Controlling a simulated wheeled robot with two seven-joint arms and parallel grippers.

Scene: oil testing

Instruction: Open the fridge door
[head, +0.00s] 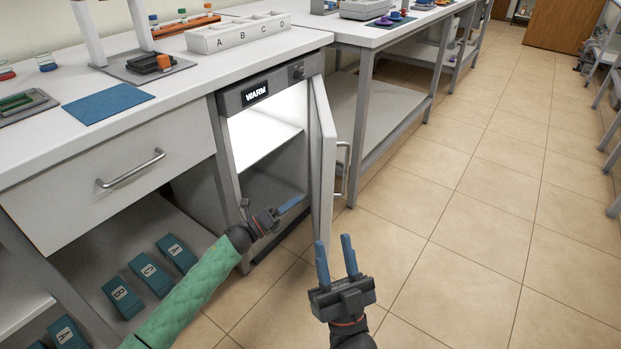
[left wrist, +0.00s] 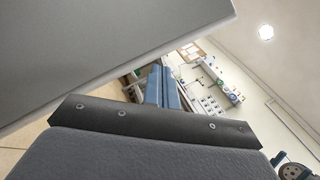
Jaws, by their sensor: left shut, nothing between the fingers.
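The small fridge (head: 232,103) stands under the counter, with a "WARM" display and a lit interior. Its white door (head: 322,130) stands open, swung out on the right side, so the inner shelf shows. The door handle (head: 342,170) is on the door's right side, facing away from the opening. My left gripper (head: 296,202) is shut and empty, low in front of the opening, close to the door's inner side; I cannot tell if it touches. In the left wrist view its blue fingers (left wrist: 162,87) are together, beside a large pale panel. My right gripper (head: 335,243) is open and empty, below the door.
A drawer (head: 120,180) with a bar handle is left of the fridge. Lettered teal boxes (head: 150,273) lie on the shelf below. A white A-D rack (head: 238,33) stands on the counter. A table leg (head: 360,125) is behind the door. The tiled floor (head: 470,230) on the right is clear.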

